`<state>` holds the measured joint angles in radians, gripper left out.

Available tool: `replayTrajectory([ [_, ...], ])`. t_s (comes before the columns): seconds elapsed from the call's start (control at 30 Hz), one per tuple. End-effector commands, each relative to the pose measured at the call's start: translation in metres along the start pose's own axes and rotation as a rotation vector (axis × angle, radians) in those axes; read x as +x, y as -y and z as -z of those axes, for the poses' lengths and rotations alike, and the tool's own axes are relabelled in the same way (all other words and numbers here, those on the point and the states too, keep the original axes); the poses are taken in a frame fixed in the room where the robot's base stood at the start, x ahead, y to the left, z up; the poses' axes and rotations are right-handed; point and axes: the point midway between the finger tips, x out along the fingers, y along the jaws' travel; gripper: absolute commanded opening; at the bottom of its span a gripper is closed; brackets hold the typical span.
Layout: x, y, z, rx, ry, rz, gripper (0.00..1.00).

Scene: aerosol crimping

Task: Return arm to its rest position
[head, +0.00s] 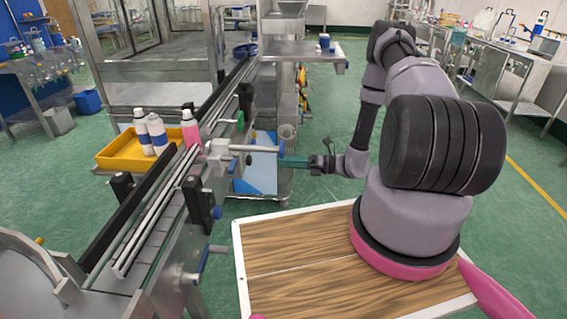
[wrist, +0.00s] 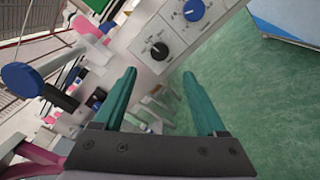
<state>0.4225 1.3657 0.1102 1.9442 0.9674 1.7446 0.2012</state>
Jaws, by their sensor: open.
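My gripper (head: 297,162) is in the middle of the head view, at the end of my arm, beside the right side of the conveyor line. Its two green fingers show in the wrist view (wrist: 167,95), parted with nothing between them. A pink bottle (head: 190,128) stands at the conveyor, left of my gripper and apart from it.
The conveyor (head: 150,220) runs along the left with knobs and brackets sticking out. A control panel with dials (wrist: 165,45) is close ahead in the wrist view. A wood-topped board (head: 300,250) lies under my arm's base. Green floor (head: 330,110) is clear behind my gripper.

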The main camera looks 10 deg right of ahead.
Motion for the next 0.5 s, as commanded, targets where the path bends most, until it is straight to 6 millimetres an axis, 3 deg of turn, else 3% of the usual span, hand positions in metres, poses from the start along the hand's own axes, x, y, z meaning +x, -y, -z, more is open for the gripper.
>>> replayTrajectory([
  [0.17, 0.001, -0.004, -0.005, -0.019, -0.014, -0.004, 0.74],
  [0.27, 0.003, -0.019, -0.02, -0.085, -0.067, -0.021, 0.74],
  [0.5, 0.008, -0.096, -0.072, -0.401, -0.317, -0.093, 0.74],
])
